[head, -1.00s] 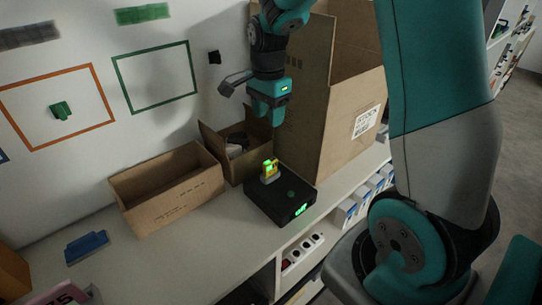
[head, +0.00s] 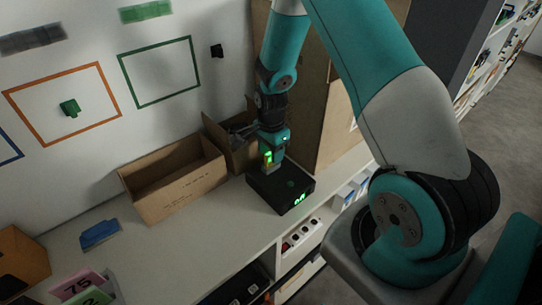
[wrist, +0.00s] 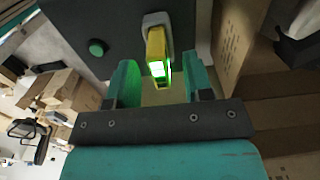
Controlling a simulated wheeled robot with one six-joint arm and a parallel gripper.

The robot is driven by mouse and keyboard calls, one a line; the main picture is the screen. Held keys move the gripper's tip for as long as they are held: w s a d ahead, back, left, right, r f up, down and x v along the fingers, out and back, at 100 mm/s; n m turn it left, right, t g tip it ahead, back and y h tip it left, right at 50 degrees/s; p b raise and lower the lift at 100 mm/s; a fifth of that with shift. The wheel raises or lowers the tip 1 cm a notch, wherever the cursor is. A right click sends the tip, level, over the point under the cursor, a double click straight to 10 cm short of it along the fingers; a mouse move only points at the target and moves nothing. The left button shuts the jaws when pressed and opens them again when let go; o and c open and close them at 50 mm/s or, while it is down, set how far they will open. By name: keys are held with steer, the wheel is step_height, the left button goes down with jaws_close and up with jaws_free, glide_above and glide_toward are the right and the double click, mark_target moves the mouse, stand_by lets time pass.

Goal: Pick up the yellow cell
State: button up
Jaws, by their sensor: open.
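The yellow cell (wrist: 155,47), with a lit green face, stands in a light grey holder on a black box (head: 281,193) with a green display. In the head view the cell (head: 268,157) is partly hidden by my gripper (head: 270,158). In the wrist view my gripper (wrist: 160,85) is open, its two teal fingers spread to either side of the cell's near end. I cannot tell whether either finger touches it. The black box also shows at the top of the wrist view (wrist: 105,25), with a round green button.
A long open carton (head: 178,188) stands left of the black box, and a smaller open carton (head: 222,140) stands behind it. A tall carton (head: 345,120) rises at the right. A blue block (head: 100,233) lies on the shelf at left.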

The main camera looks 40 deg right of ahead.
steer(key=shift+f, duration=1.25)
jaws_close()
step_height(320, 180, up, 20)
steer(key=b, duration=0.4)
